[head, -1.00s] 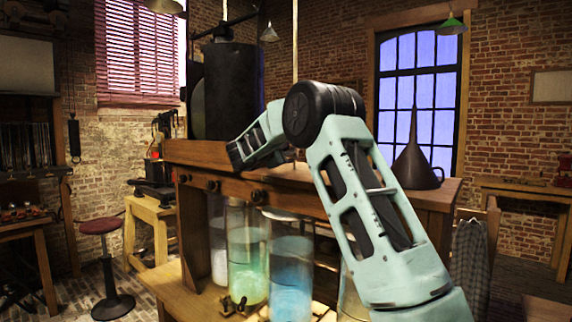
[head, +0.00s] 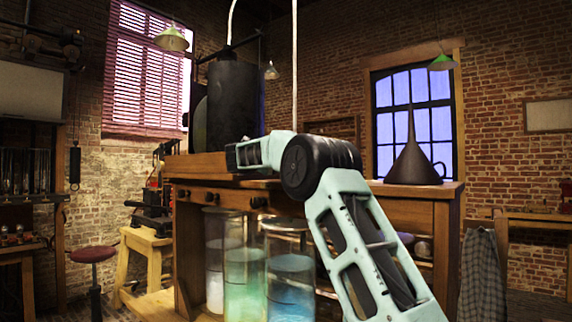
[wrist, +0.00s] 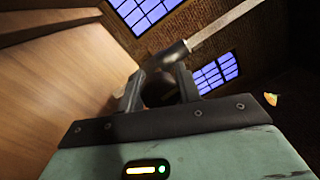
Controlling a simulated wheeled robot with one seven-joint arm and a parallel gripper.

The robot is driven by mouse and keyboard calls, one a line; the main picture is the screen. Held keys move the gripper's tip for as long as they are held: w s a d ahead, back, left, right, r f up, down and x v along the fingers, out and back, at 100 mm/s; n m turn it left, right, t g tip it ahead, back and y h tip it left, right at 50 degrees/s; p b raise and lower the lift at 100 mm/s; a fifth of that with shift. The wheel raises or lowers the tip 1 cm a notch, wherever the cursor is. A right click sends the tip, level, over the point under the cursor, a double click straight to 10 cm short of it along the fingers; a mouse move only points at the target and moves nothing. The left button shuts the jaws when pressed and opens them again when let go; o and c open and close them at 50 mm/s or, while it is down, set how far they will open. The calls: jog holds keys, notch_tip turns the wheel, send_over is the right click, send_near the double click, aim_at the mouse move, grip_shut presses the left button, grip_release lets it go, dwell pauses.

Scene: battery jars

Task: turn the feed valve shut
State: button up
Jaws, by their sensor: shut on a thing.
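In the wrist view my gripper (wrist: 158,92) has its two dark fingers closed on a dark round part (wrist: 160,88), which looks like the feed valve's handle. A dark fitting (wrist: 166,56) just beyond it joins a pale straight pipe (wrist: 225,27). In the head view a pale pipe (head: 294,65) hangs down behind my arm. My forearm lies over the wooden bench top there, and the fingers and the valve are hidden. I cannot tell how far the valve is turned.
A black drum (head: 235,105) stands on the wooden bench, left of my arm. Glass jars with green (head: 244,285) and blue (head: 291,290) liquid stand below its front. A red-topped stool (head: 92,254) is at left.

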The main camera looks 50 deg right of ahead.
jog(key=shift+m+b, duration=0.35)
jog(key=shift+m, duration=0.35)
jog(key=o, duration=1)
jog(key=shift+c, duration=0.2)
jog(key=shift+a, duration=0.1)
jog(key=s+a+f+b, duration=0.1)
jog(key=a+b, duration=0.2)
jog(key=a, duration=1.4)
jog(key=shift+s+f+b, duration=0.2)
jog(key=shift+s+b, duration=0.05)
jog(key=shift+b, duration=0.1)
jog(key=shift+a, duration=0.1)
